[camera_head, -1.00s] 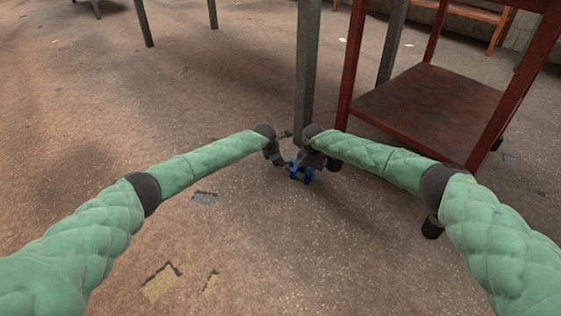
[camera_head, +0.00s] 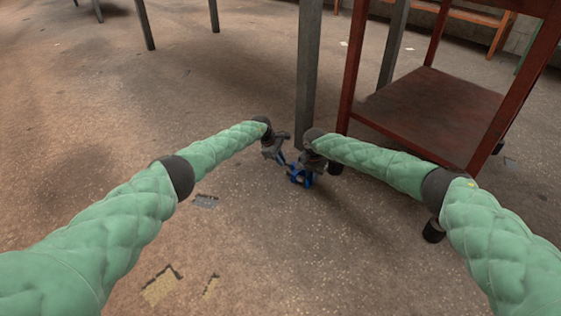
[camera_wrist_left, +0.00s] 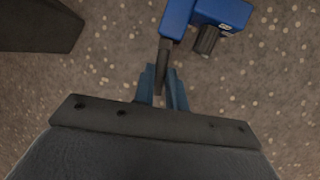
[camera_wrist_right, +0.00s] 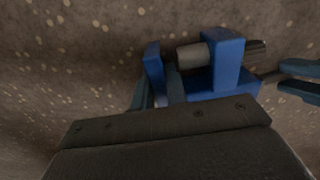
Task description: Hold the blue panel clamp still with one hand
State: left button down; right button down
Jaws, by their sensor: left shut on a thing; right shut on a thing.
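The blue panel clamp (camera_head: 299,177) hangs above the floor between my two grippers. In the right wrist view its blue body (camera_wrist_right: 225,60) and grey screw pad (camera_wrist_right: 193,55) show. My right gripper (camera_head: 308,172) is shut on the clamp's blue frame; its fingers (camera_wrist_right: 160,88) partly hide that frame. My left gripper (camera_head: 283,160) is shut on a thin dark bar (camera_wrist_left: 163,60) at the clamp's screw end. The left fingertips (camera_wrist_right: 292,80) also show in the right wrist view.
A grey post (camera_head: 307,75) stands just behind the grippers. A red-brown table frame with a low shelf (camera_head: 430,110) stands to the right, close to my right arm. The floor at the left and front is open, with a few flat patches (camera_head: 162,287).

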pick_arm(q)
jog(key=shift+w+m+g, duration=0.3)
jog(key=shift+m, duration=0.4)
jog(key=shift+d+m, duration=0.1)
jog(key=shift+m, duration=0.2)
jog(key=c, duration=1.7)
grip_release()
jog(key=shift+r, duration=0.1)
jog(key=shift+w+a+r, duration=0.1)
jog(key=shift+a+r, duration=0.15)
jog(key=v, duration=1.1)
jog(key=shift+r, duration=0.1)
